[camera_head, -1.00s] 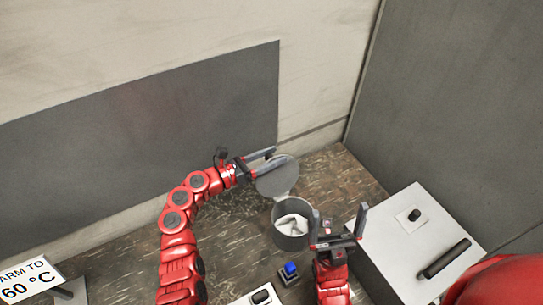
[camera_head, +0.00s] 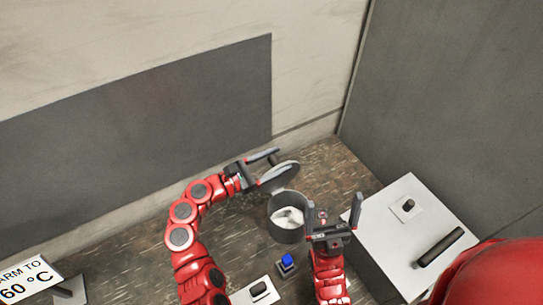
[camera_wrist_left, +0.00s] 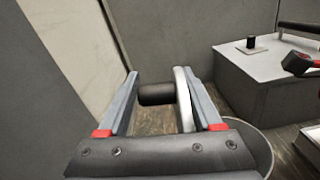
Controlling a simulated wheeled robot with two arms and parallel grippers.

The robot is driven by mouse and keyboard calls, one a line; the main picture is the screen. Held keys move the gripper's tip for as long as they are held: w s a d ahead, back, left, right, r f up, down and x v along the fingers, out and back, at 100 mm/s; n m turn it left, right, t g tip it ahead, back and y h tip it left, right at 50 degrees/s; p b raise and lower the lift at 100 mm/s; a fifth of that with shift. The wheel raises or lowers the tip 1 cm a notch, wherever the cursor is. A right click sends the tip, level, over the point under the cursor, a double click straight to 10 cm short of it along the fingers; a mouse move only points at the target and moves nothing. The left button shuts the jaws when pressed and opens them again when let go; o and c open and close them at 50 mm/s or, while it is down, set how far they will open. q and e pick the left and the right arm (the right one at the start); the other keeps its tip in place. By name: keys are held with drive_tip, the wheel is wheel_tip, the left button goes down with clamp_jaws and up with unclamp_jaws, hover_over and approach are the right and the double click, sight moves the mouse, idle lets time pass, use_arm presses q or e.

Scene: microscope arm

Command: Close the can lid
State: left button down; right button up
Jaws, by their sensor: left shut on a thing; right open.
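A grey cylindrical can (camera_head: 288,232) stands on the brown surface with crumpled white material inside. Its round grey lid (camera_head: 281,177) is open at the can's far side, tilted up on edge. My left gripper (camera_head: 272,161) is shut on the lid. In the left wrist view, a dark knob (camera_wrist_left: 157,94) and the lid's pale edge (camera_wrist_left: 184,100) lie between the fingers, and the can's rim (camera_wrist_left: 266,150) shows below right. My right gripper (camera_head: 334,212) is open and empty, fingers pointing up, just right of the can and partly in front of it.
A light grey box (camera_head: 385,235) with a black knob (camera_head: 408,206) and a dark bar handle (camera_head: 439,250) stands to the right. A blue button (camera_head: 287,261) and a white switch plate (camera_head: 243,299) lie in front of the can. A wall rises behind.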

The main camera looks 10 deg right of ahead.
use_arm(q)
drive_tip(key=shift+s+d+f+m+b, duration=0.1)
drive_tip(key=shift+s+d+m+b, duration=0.1)
drive_tip(key=shift+s+m, duration=0.3)
drive_tip(key=shift+s+d+f+m+b, duration=0.1)
drive_tip(key=shift+s+d+m+b, duration=0.1)
drive_tip(key=shift+s+m, duration=0.25)
drive_tip(key=shift+c, duration=1.3)
unclamp_jaws()
drive_tip(key=shift+r, duration=0.1)
drive_tip(key=shift+a, duration=0.15)
drive_tip(key=p+v, duration=0.2)
drive_tip(key=v, duration=1.5)
